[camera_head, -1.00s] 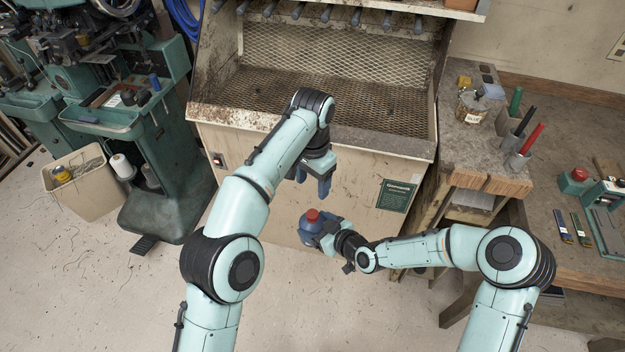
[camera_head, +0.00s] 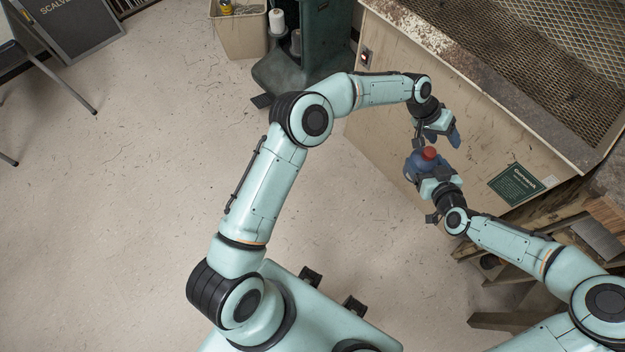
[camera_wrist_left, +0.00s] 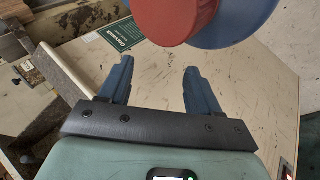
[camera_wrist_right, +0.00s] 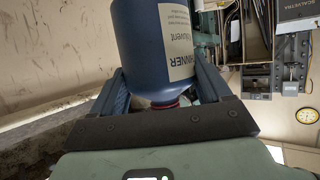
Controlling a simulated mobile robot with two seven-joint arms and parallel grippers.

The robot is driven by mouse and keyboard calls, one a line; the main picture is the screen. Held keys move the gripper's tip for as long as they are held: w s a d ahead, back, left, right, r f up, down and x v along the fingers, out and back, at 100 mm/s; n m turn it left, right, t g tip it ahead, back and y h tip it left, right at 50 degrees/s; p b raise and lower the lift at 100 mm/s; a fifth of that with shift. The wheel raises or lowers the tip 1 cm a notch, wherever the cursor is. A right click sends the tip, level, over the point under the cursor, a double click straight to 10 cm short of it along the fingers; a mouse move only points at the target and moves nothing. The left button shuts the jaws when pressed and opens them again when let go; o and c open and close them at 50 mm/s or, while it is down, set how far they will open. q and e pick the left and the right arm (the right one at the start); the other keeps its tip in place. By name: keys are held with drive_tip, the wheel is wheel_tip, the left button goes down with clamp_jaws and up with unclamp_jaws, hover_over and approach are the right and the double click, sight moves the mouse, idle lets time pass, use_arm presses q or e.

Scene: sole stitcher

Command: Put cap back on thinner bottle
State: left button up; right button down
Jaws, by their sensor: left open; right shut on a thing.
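The thinner bottle (camera_head: 414,166) is blue with a red cap (camera_head: 429,153) on its top. My right gripper (camera_head: 432,170) is shut on the bottle, in the air before the bench front. The right wrist view shows the blue bottle with its cream label (camera_wrist_right: 176,40) and a bit of red low between the fingers. My left gripper (camera_head: 438,138) is open and empty, close by the cap. In the left wrist view the red cap (camera_wrist_left: 172,18) and blue bottle (camera_wrist_left: 240,22) lie beyond the open fingers (camera_wrist_left: 160,82), apart from them. I cannot tell how firmly the cap sits.
A mesh-topped bench (camera_head: 500,110) with a green sign (camera_head: 520,184) stands right behind the grippers. A wooden table (camera_head: 580,230) is at the right. A bin (camera_head: 240,35) and machine foot (camera_head: 300,75) stand at the back.

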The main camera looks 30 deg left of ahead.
use_arm(q)
drive_tip(key=w+a+f+n+t, duration=0.4)
drive_tip(key=a+f+n+t, duration=0.3)
drive_tip(key=n, duration=0.4)
drive_tip(key=s+a+f+g, duration=0.2)
drive_tip(key=s+f+g, duration=0.2)
drive_tip(key=s+f, duration=0.7)
drive_tip(key=s+a+f+m+g+y, duration=0.1)
drive_tip(key=s+a+f+m+g, duration=0.1)
drive_tip(key=s, duration=0.9)
drive_tip(key=s+a+f+m+g+y, duration=0.1)
drive_tip(key=s+a+f+m+g, duration=0.1)
drive_tip(key=s, duration=1)
drive_tip(key=s+a+f+m+g+y, duration=0.1)
drive_tip(key=s+a+f+m+g, duration=0.1)
drive_tip(key=s, duration=1)
drive_tip(key=shift+a+f+y, duration=0.3)
drive_tip(key=shift+a+f, duration=0.25)
drive_tip(key=shift+a, duration=0.3)
use_arm(e)
drive_tip(key=shift+d+r, duration=0.1)
drive_tip(key=shift+r, duration=0.05)
